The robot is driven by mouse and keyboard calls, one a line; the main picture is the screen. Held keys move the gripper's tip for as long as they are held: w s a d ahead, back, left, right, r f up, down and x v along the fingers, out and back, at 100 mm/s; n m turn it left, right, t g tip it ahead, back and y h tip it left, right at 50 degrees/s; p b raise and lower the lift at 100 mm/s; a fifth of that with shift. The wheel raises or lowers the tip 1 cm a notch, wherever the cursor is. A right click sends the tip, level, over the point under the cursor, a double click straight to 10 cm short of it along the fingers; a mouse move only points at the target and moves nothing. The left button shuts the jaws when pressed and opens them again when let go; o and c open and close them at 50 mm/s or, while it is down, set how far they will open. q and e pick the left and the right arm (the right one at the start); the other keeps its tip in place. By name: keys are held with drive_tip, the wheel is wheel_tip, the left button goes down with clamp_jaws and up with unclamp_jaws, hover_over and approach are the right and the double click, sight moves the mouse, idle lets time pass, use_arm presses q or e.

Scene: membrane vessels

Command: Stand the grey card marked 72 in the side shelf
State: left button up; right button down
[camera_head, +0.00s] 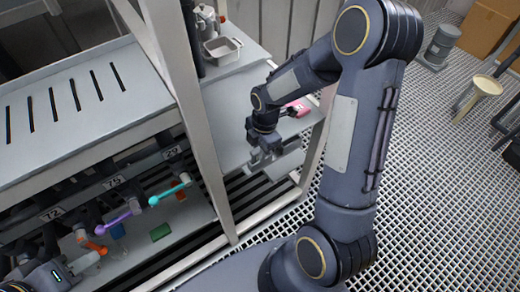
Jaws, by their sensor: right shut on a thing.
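My right gripper (264,158) is shut, at the front edge of the grey side shelf (226,105). A flat grey piece (286,164) shows beside its fingers; it looks like the grey card, but no number on it can be read from here. The fingers hide part of it.
A pink card (297,108) lies on the side shelf behind my right wrist. A metal tray (222,49) stands further back. An upright post (190,90) divides rack and shelf. Purple (118,219) and teal (170,190) handles jut out. A green block (160,232) lies below.

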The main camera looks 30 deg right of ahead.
drive_tip(key=c, duration=1.3)
unclamp_jaws()
drive_tip(key=shift+o, duration=0.2)
drive_tip(key=r, duration=0.5)
drive_tip(key=d+r, duration=0.1)
drive_tip(key=r, duration=0.1)
drive_tip(key=shift+r, duration=0.35)
drive_tip(key=shift+s+r, duration=0.15)
drive_tip(key=shift+r, duration=0.1)
drive_tip(key=s+a+r+m+t+y, duration=0.1)
drive_tip(key=s+a+r+m+t, duration=0.1)
drive_tip(key=s+r+m, duration=0.3)
drive_tip(key=s+a+r+m+t+y, duration=0.1)
drive_tip(key=s+a+r+m+t, duration=0.2)
drive_tip(key=s+m, duration=0.8)
wheel_tip(320, 180, up, 2)
drive_tip(key=m, duration=0.4)
drive_tip(key=shift+s+r+m+t, duration=0.15)
drive_tip(key=shift+s+m+t, duration=0.15)
drive_tip(key=shift+s, duration=0.05)
